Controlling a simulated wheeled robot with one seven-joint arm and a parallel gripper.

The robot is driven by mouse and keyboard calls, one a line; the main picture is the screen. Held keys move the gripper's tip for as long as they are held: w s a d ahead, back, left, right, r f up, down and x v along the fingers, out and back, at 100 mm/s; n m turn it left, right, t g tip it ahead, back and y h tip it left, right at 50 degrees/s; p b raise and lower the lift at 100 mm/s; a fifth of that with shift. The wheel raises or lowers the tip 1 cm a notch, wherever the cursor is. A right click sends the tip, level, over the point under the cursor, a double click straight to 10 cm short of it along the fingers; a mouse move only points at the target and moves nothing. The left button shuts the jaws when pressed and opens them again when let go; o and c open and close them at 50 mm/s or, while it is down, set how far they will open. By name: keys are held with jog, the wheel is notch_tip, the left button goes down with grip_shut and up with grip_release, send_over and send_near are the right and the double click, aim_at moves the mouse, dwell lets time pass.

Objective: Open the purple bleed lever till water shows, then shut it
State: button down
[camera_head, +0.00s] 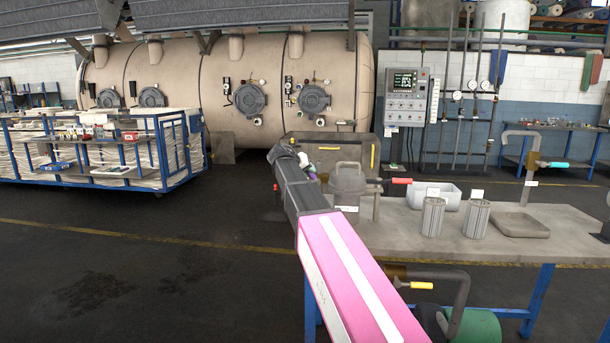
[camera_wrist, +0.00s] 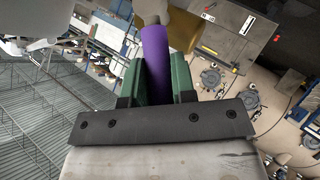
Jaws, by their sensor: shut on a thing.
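The purple bleed lever (camera_wrist: 157,60) shows in the wrist view as a purple sleeve lying between the two green fingers of my gripper (camera_wrist: 158,78). The fingers are shut on it. A grey metal end of the lever's fitting shows above the sleeve at the top of the wrist view. In the head view a small purple bit of the lever (camera_head: 312,175) shows beside the lidded grey pot (camera_head: 347,180), at the end of my arm. My arm hides most of the lever there. No water shows in either view.
The workbench (camera_head: 500,247) holds two grey ribbed cups (camera_head: 433,217), a white tub (camera_head: 440,196) and a shallow tray. A red-handled valve (camera_head: 400,181) stands right of the pot; a teal-handled tap (camera_head: 553,164) is farther right. A yellow-handled valve (camera_head: 420,285) sits below.

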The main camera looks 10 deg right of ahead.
jog(key=d+y, duration=0.1)
jog(key=d+r+m+y, duration=0.1)
jog(key=shift+s+m+y, duration=0.3)
jog(key=shift+s+y, duration=0.05)
jog(key=shift+y, duration=0.05)
jog(key=shift+s+d+r+m+t+y, duration=0.1)
jog(key=shift+s+d+m+t+y, duration=0.1)
jog(key=shift+d+m+y, duration=0.35)
jog(key=shift+s+d+r+m+t+y, duration=0.1)
jog(key=shift+d+m+t+y, duration=0.2)
jog(key=shift+y, duration=0.55)
jog(key=shift+d+f, duration=0.1)
jog(key=c, duration=0.9)
grip_release()
jog(key=shift+c, duration=0.2)
jog(key=v, duration=1)
jog(key=shift+s+r, duration=0.2)
jog(key=shift+r, duration=0.15)
